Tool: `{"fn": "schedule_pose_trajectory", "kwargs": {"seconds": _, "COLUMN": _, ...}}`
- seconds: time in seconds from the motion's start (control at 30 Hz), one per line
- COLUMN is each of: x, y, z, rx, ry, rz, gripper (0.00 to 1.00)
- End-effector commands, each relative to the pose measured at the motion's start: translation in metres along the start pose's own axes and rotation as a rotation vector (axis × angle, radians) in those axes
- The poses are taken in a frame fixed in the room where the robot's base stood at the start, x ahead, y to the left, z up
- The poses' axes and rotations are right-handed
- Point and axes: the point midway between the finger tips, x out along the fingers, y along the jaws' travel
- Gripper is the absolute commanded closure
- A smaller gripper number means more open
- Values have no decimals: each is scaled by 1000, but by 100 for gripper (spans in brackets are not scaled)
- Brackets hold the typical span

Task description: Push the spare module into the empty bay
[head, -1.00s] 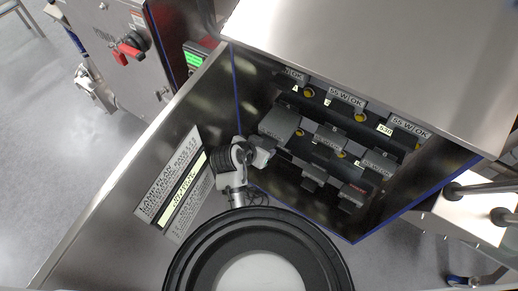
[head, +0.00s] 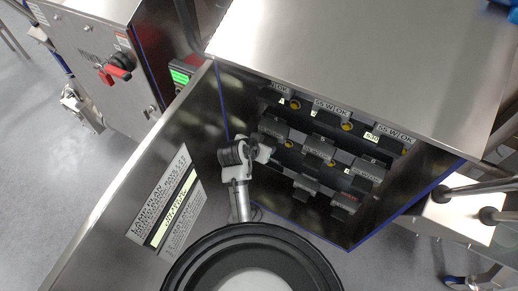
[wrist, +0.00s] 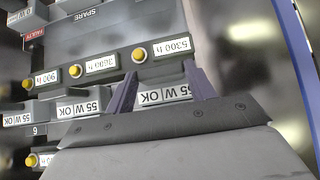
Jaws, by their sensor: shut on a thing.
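The spare module (head: 274,126) is a dark grey block at the left end of the middle row of bays. It now sits about level with its neighbours. My gripper (head: 268,149) is at its front, and its fingertips are hard to make out in the head view. In the wrist view, which is upside down, my gripper's two purple-grey fingers (wrist: 162,88) stand either side of the module's grey front part (wrist: 162,97), labelled 55 W OK. A yellow button with a 5300 h label (wrist: 139,55) shows just beyond. The module's rear is hidden inside the bay.
Neighbouring modules (head: 320,146) fill the middle row. A lower row holds grey blocks near a red FAULTY label (wrist: 34,35) and a SPARE label (wrist: 90,16). A steel cover (head: 360,55) overhangs the bays, and a steel side panel (head: 125,185) stands at left.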

Motion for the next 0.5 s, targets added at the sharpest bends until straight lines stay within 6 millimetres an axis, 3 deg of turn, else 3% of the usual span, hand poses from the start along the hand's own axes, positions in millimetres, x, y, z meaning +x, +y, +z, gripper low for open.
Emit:
{"fn": "schedule_pose_trajectory", "kwargs": {"seconds": 0.17, "x": 1, "y": 0, "z": -2, "rx": 1, "ry": 3, "rz": -1, "gripper": 87}}
{"fn": "schedule_pose_trajectory", "kwargs": {"seconds": 0.2, "x": 1, "y": 0, "z": -2, "rx": 1, "ry": 3, "rz": -1, "gripper": 45}}
{"fn": "schedule_pose_trajectory", "kwargs": {"seconds": 0.4, "x": 1, "y": 0, "z": -2, "rx": 0, "ry": 1, "rz": -1, "gripper": 20}}
{"fn": "schedule_pose_trajectory", "kwargs": {"seconds": 0.5, "x": 1, "y": 0, "z": -1, "rx": 0, "ry": 0, "rz": 0, "gripper": 20}}
